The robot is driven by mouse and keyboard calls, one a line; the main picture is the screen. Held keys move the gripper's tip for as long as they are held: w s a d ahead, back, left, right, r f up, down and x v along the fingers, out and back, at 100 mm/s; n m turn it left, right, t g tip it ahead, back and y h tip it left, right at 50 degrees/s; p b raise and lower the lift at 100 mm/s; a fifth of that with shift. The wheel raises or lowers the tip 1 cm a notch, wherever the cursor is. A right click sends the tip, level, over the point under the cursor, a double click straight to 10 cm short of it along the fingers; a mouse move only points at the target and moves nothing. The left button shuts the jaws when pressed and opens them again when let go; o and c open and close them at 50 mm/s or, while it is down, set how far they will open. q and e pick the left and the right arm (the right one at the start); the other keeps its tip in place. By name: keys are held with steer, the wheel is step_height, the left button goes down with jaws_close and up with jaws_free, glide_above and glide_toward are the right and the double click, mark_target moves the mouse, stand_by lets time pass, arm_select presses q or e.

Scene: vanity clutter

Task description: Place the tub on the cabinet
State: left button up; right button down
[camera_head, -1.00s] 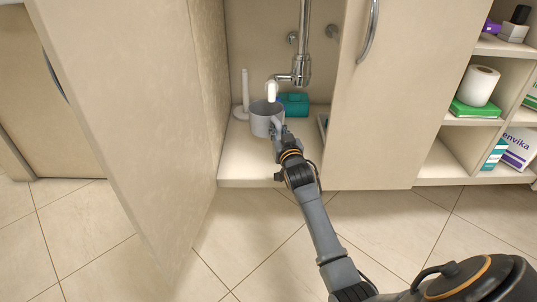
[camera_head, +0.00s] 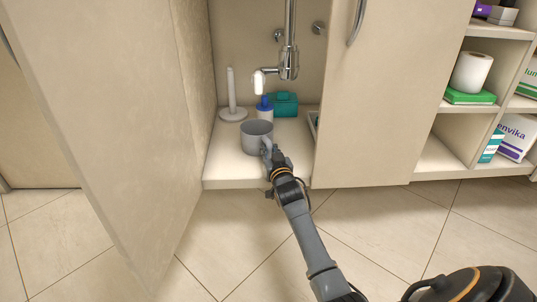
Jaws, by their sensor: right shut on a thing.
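A grey, open-topped, mug-shaped tub (camera_head: 256,138) is inside the open beige cabinet, over the front part of its floor (camera_head: 225,173). My right gripper (camera_head: 272,154) is shut on the tub's right side, which the fingers partly hide. The tub looks upright. I cannot tell whether its base touches the cabinet floor. My left gripper is not in view.
Behind the tub stand a blue-capped bottle (camera_head: 265,112), a teal container (camera_head: 285,104) and a white upright holder (camera_head: 232,100). A drain pipe (camera_head: 289,60) hangs above them. The open door (camera_head: 110,120) blocks the left; shelves (camera_head: 470,110) stand right.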

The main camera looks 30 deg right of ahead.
steer(key=shift+r, duration=0.1)
steer(key=c, duration=1.3)
jaws_free()
steer(key=shift+o, duration=0.2)
steer(key=shift+s, duration=0.1)
